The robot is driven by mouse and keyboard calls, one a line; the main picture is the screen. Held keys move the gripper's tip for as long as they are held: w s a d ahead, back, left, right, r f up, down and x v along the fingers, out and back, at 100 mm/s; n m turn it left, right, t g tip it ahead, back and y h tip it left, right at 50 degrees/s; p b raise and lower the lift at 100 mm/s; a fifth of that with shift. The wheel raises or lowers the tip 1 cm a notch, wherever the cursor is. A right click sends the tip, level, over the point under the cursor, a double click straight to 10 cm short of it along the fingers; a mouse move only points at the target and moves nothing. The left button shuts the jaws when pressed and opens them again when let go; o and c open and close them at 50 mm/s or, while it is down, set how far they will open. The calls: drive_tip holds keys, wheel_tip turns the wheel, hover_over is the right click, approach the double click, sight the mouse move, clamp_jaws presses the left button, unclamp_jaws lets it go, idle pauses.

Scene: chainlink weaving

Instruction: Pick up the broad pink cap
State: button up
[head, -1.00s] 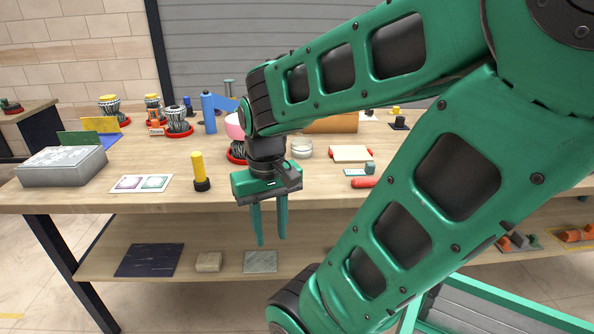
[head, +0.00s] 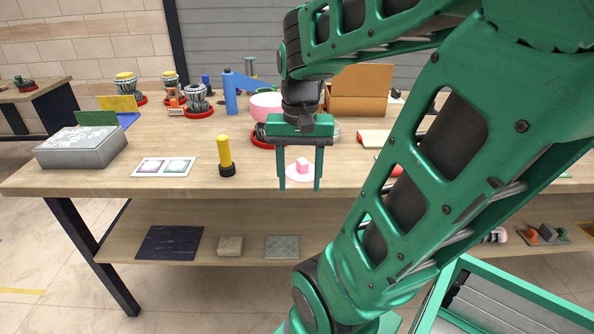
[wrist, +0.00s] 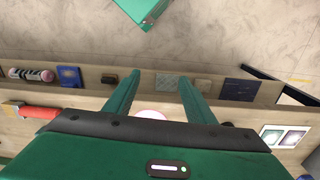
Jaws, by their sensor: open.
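The broad pink cap (head: 293,174) is a flat pale-pink disc with a brighter pink square knob on top. It lies near the front edge of the wooden table (head: 200,184). My gripper (head: 300,186) is open and empty, pointing down. In the head view the knob shows between its two fingers, which overlap the disc. I cannot tell the exact height of the fingertips over it. In the wrist view a pale-pink part of the cap (wrist: 152,114) shows between the finger bases, and the gripper body hides the rest.
A yellow cylinder with a black base (head: 225,155) stands to the left. A pink bowl-like piece (head: 266,105) is behind my gripper, near an open cardboard box (head: 358,104). A red cylinder (wrist: 38,112) lies to one side. A grey box (head: 80,148) sits farther left.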

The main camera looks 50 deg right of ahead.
sight(302, 160)
drive_tip(key=w+d+r+m, duration=0.3)
drive_tip(key=w+d+m, duration=0.2)
drive_tip(key=d+m, duration=0.1)
drive_tip(key=w+d+r+m, duration=0.3)
drive_tip(key=w+d+m, duration=0.1)
drive_tip(key=d+m, duration=0.25)
drive_tip(key=f, duration=0.7)
drive_tip(key=d+f, duration=0.1)
drive_tip(key=f, duration=0.3)
drive_tip(key=shift+w, duration=0.35)
drive_tip(key=c, duration=1.1)
